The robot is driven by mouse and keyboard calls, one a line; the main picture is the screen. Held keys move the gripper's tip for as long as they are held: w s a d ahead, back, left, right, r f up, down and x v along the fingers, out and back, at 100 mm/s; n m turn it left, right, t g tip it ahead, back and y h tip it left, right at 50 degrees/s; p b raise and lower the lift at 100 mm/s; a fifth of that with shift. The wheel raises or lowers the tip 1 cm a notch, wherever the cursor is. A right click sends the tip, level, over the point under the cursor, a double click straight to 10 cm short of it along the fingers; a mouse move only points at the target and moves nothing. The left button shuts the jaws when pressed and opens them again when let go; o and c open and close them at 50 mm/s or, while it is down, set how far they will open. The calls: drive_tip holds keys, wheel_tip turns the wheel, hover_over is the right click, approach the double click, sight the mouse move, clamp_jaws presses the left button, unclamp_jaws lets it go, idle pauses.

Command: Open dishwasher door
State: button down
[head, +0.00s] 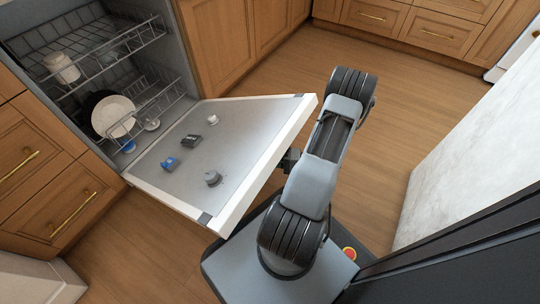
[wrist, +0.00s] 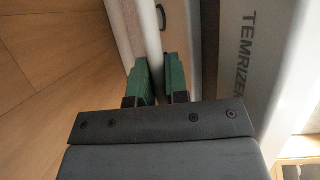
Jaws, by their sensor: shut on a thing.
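The dishwasher (head: 62,18) is at the upper left in the head view. Its door (head: 222,141) is swung far down, with its grey inner face up and its white outer edge toward my arm. In the head view my gripper (head: 290,160) is at the door's outer side, mostly hidden by the door and my arm. In the wrist view the green fingers of my gripper (wrist: 160,82) are closed around a pale bar, the door handle (wrist: 151,38).
The upper rack holds a white mug (head: 62,67); the lower rack holds a white plate (head: 113,116) and small dishes. Wooden cabinets (head: 38,165) flank the dishwasher. A white marbled counter (head: 470,150) is at right. The wooden floor (head: 420,85) beyond my arm is clear.

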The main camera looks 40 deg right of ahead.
drive_tip(key=shift+d, duration=0.1)
drive_tip(key=c, duration=1.1)
unclamp_jaws()
drive_tip(key=v, duration=1.4)
